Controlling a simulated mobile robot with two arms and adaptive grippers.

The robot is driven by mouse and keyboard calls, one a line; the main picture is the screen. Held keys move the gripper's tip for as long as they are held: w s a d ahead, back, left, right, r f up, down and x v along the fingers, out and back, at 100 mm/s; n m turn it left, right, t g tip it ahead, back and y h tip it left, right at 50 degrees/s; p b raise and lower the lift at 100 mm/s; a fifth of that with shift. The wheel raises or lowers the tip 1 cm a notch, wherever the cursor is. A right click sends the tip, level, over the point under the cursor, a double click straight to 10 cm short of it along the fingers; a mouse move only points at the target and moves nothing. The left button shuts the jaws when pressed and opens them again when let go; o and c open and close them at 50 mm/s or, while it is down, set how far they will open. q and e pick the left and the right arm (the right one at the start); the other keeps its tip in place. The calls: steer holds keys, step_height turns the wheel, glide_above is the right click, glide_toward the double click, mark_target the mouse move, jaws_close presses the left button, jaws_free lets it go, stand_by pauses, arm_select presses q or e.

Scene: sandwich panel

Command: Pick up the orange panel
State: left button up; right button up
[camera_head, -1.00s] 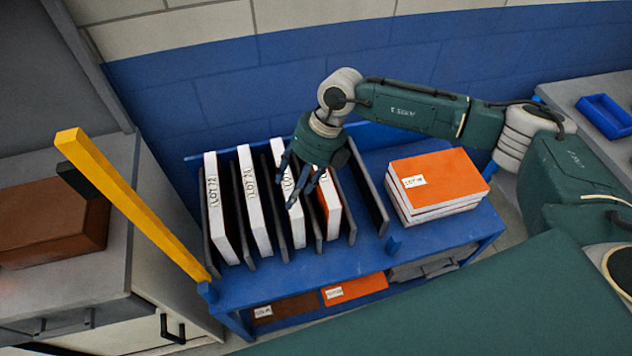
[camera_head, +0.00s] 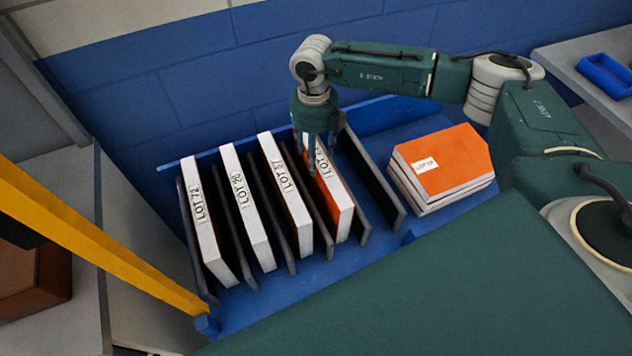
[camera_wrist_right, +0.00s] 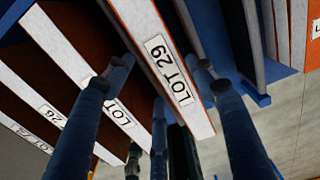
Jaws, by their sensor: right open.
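The orange panel (camera_head: 342,198) stands upright in the rightmost filled slot of the blue rack, with a white edge and an orange side face. In the right wrist view, its white edge (camera_wrist_right: 148,20) carries a "LOT 29" label. My right gripper (camera_head: 322,160) points down over the panel's far upper part. In the wrist view, the open fingers (camera_wrist_right: 160,70) lie on either side of the edge. I cannot tell whether they touch it. My left gripper is not in view.
Three white-edged panels (camera_head: 285,190) stand in slots to the left, separated by dark dividers (camera_head: 375,180). An orange-topped stack (camera_head: 445,160) lies to the right on the blue rack. A yellow post (camera_head: 95,235) rises at the left. A blue tray (camera_head: 606,75) sits far right.

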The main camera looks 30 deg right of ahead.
mark_target(317, 176)
steer(key=f, duration=0.2)
steer(key=f+p, duration=0.1)
steer(key=f, duration=0.2)
steer(key=s+f+p, duration=0.1)
steer(key=f, duration=0.2)
steer(key=shift+d+f, duration=0.2)
steer(key=shift+f, duration=0.5)
steer(key=c, duration=1.2)
steer(key=shift+w+r, duration=0.1)
steer(key=shift+c, duration=0.7)
